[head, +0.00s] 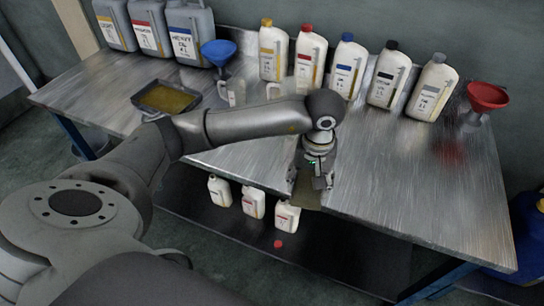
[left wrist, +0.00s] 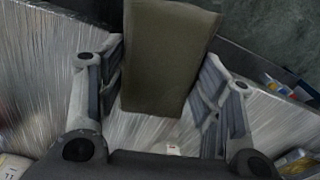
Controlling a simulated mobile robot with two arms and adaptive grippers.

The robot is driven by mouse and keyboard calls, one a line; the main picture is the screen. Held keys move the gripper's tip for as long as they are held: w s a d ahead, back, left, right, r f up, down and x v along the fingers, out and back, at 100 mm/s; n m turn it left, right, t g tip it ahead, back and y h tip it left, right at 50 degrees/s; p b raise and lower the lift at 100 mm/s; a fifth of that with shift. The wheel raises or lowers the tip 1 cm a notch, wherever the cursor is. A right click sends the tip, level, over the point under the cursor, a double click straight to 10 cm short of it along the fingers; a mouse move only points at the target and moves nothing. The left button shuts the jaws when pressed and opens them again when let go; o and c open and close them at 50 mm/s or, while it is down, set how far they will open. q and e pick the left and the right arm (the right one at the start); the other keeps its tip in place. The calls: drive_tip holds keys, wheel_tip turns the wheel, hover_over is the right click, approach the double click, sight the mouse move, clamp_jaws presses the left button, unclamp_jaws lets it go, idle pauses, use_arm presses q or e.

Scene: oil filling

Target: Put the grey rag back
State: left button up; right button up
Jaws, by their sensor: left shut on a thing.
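The grey rag (left wrist: 168,55) shows in the left wrist view as a dark olive-grey rectangular cloth between my left gripper's fingers (left wrist: 160,100). In the head view my left gripper (head: 312,190) points down at the table's front edge, shut on the rag (head: 306,198), of which only a small part shows. The gripper and arm hide much of it in the head view. In the wrist view the cloth stretches away past the table edge. I cannot tell whether it touches the metal table (head: 400,190). My right gripper is in neither view.
Several white bottles (head: 345,70) and a red funnel (head: 485,100) stand along the back. Large grey jugs, a blue funnel (head: 218,50) and an oil tray (head: 167,98) are at the left. Small bottles (head: 253,203) and a red cap (head: 278,244) are below. The table's right front is clear.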

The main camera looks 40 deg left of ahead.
use_arm(q)
drive_tip(key=w+r, duration=0.1)
drive_tip(key=w+r+n, duration=0.1)
drive_tip(key=w+r, duration=0.1)
drive_tip(key=w+r+n+b, duration=0.1)
drive_tip(key=r, duration=0.1)
drive_tip(key=shift+w+d+r, duration=0.2)
drive_tip(key=shift+d, duration=0.1)
drive_tip(key=shift+w+r, duration=0.2)
drive_tip(key=shift+r, duration=0.1)
drive_tip(key=w+a+f+p, duration=0.1)
drive_tip(key=a+f+p, duration=0.25)
drive_tip(key=a, duration=0.65)
hover_over(279, 165)
drive_tip(key=d, duration=0.1)
drive_tip(key=f, duration=0.4)
drive_tip(key=shift+s+d+f, duration=0.2)
drive_tip(key=shift+f, duration=0.05)
drive_tip(key=shift+w+a+f, duration=0.1)
drive_tip(key=shift+a+f, duration=0.25)
drive_tip(key=shift+f, duration=0.15)
drive_tip(key=f+p, duration=0.1)
drive_tip(key=f, duration=0.2)
drive_tip(key=shift+a+p, duration=0.3)
drive_tip(key=shift+p, duration=0.05)
drive_tip(key=shift+f, duration=0.35)
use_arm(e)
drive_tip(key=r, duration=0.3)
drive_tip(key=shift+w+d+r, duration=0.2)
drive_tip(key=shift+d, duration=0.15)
